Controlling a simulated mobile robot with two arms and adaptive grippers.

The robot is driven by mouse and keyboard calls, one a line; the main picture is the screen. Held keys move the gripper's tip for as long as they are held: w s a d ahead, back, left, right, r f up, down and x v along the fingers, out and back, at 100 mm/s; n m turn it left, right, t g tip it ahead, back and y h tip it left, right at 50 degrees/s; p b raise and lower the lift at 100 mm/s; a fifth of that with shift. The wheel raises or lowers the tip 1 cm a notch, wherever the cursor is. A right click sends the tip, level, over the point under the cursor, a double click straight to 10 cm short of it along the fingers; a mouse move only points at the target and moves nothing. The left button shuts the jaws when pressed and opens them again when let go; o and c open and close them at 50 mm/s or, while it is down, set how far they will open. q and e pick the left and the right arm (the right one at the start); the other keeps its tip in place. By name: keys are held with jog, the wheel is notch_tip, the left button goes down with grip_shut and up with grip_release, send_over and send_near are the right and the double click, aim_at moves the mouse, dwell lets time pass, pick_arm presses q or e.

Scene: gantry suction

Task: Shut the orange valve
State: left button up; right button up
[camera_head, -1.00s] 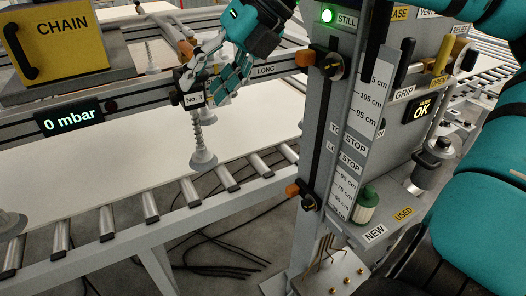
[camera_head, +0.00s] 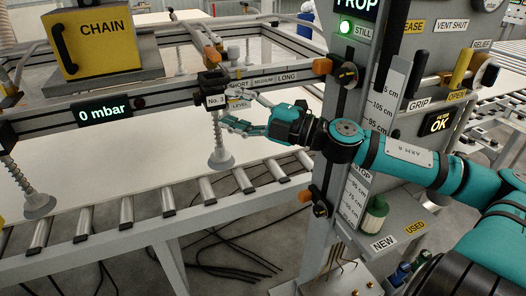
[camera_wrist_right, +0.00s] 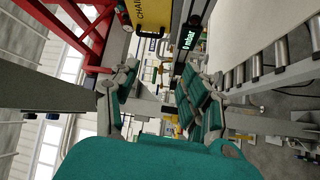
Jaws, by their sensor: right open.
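Near the No. 3 carriage (camera_head: 212,80) on the grey beam, a small orange part (camera_head: 211,54) shows just behind and above it. I cannot tell surely whether it is the orange valve. My right gripper (camera_head: 238,108) reaches in from the right, with its fingers beside the No. 3 label. It is open, and I see nothing between its fingers. In the right wrist view the teal fingers (camera_wrist_right: 160,98) stand apart, with the beam and labels beyond them. My left gripper is not in view.
A suction cup (camera_head: 220,158) hangs below the carriage over the pale sheet. Orange knobs (camera_head: 322,66) stick out from the grey post. A yellow handle (camera_head: 461,66) stands near the OPEN label. A yellow CHAIN box (camera_head: 92,42) sits at left above a 0 mbar display (camera_head: 104,112).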

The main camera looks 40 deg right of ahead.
jog(key=d+f+m+t+h, duration=0.1)
jog(key=d+f+m+h, duration=0.5)
jog(key=f+m+h, duration=0.3)
notch_tip(320, 180, down, 4)
jog(key=shift+s+r+m+t, duration=0.15)
jog(key=shift+s+m+t, duration=0.2)
jog(key=shift+m, duration=0.65)
